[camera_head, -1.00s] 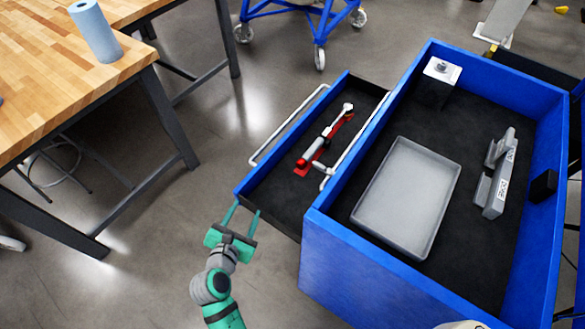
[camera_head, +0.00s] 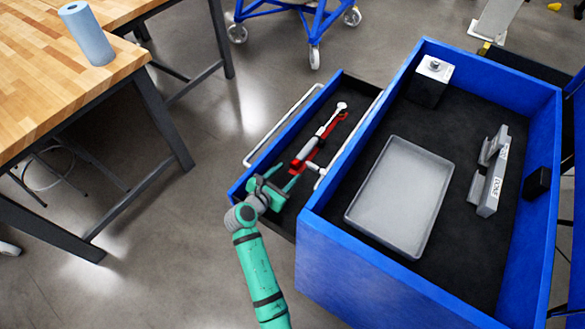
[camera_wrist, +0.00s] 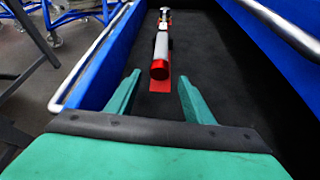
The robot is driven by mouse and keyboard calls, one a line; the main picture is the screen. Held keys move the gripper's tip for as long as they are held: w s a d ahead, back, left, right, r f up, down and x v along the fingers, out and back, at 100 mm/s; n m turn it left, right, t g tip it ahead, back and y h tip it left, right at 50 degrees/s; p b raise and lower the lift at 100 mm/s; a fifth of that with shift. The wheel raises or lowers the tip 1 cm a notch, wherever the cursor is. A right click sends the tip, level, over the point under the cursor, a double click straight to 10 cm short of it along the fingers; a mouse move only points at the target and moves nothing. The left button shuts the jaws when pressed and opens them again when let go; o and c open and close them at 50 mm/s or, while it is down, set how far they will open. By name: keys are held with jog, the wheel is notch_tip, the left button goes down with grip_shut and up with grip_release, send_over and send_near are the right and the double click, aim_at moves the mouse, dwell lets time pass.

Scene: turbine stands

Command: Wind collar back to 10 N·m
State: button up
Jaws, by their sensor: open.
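A torque wrench (camera_head: 322,137) with a silver shaft and a red end lies on a red strip in the open drawer (camera_head: 283,152) of the blue cart. In the wrist view the wrench (camera_wrist: 160,55) lies straight ahead, its red end nearest me, on the red strip (camera_wrist: 155,85). My gripper (camera_head: 282,177) is open and empty at the near end of the drawer. In the wrist view its two green fingers (camera_wrist: 157,95) are spread, with the wrench beyond their tips. The collar's scale cannot be read.
A white handle bar (camera_head: 283,126) runs along the drawer's left side. The blue cart (camera_head: 365,255) holds a grey tray (camera_head: 400,200), a grey metal fixture (camera_head: 490,175) and a dark box with a light top (camera_head: 432,75). A wooden workbench (camera_head: 50,75) stands left, with clear floor between.

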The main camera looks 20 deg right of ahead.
aim_at(294, 167)
jog(key=shift+x, duration=2.25)
jog(key=c, duration=1.1)
jog(key=shift+o, duration=0.2)
